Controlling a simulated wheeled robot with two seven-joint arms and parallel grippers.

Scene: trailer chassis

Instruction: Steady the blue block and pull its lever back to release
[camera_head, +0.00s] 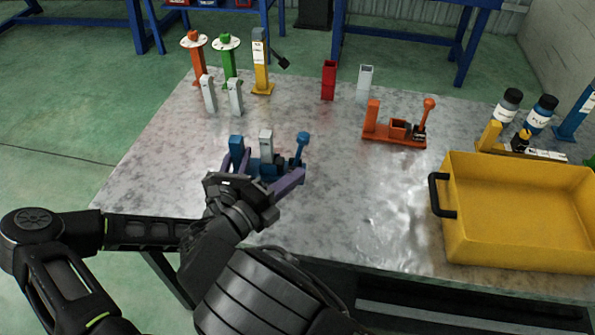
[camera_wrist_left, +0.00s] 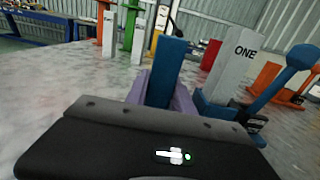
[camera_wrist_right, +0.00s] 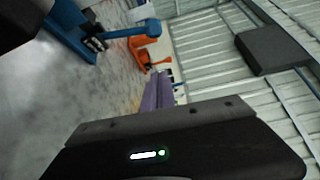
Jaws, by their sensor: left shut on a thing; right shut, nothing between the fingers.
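The blue block (camera_head: 265,165) stands on the metal table, with a blue post at its left end (camera_head: 236,143) and a lever (camera_head: 302,140) at its right end. A white piece marked ONE (camera_head: 266,143) stands upright in its middle; it also shows in the left wrist view (camera_wrist_left: 232,62). The lever leans to the right in the left wrist view (camera_wrist_left: 288,75). My left gripper (camera_wrist_left: 160,92) is shut on the blue post, a purple finger on each side. My right gripper (camera_head: 290,182) is shut and empty, in front of the lever and apart from it in the right wrist view (camera_wrist_right: 158,92).
A similar orange block (camera_head: 394,135) stands to the right, and a yellow bin (camera_head: 520,215) at the front right. White, orange, green and yellow posts (camera_head: 262,60) stand at the back left. Red (camera_head: 328,80) and white (camera_head: 364,83) pieces stand at the back.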

